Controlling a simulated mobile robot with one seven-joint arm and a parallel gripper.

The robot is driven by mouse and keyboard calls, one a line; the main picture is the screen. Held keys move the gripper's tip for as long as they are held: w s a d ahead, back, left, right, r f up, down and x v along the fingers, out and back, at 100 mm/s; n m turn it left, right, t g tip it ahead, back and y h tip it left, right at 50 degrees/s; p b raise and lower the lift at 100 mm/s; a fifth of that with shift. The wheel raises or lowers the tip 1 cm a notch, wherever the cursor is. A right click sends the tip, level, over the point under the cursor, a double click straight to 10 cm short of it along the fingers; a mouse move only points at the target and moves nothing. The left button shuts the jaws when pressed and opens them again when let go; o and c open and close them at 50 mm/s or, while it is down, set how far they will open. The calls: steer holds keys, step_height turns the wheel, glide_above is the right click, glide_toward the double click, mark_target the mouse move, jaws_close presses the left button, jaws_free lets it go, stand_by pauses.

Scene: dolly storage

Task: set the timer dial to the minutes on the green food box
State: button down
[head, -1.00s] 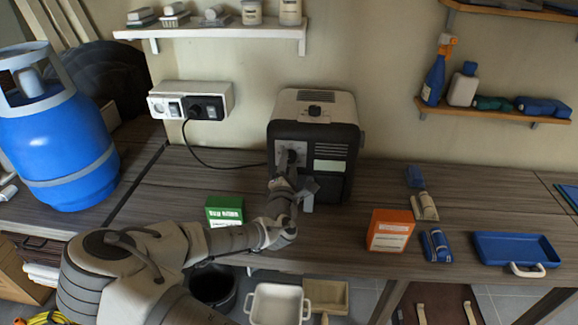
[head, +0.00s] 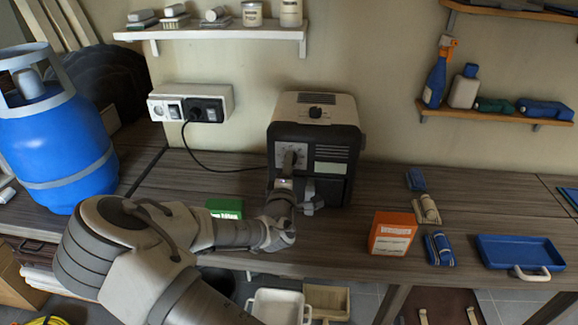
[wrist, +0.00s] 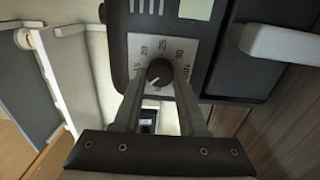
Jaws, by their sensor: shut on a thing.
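The timer dial (wrist: 159,71) is a dark round knob on a pale plate with printed numbers, including 20, 25 and 30, in the wrist view. It sits on the front of a black and cream appliance (head: 334,116). My gripper (wrist: 160,78) is shut on the dial, one finger on each side. A pale mark shows on the knob, but I cannot tell exactly which number it points to. The green food box (head: 222,206) stands on the bench left of the appliance. My arm hides its lower part, and its print is too small to read.
An orange box (head: 392,235) stands right of the appliance. Blue items and a blue tray (head: 518,252) lie further right. A blue gas cylinder (head: 52,130) stands at the left. A cable runs from the wall socket (head: 190,103) towards the appliance. A handle (wrist: 278,42) juts out near my gripper.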

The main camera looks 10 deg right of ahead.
stand_by(0.3)
steer(key=shift+c, duration=2.3)
jaws_free()
steer(key=p+v, duration=0.5)
steer(key=v, duration=1.2)
steer(key=shift+s+p, duration=0.2)
steer(key=shift+p, duration=0.1)
steer(key=shift+a, duration=0.1)
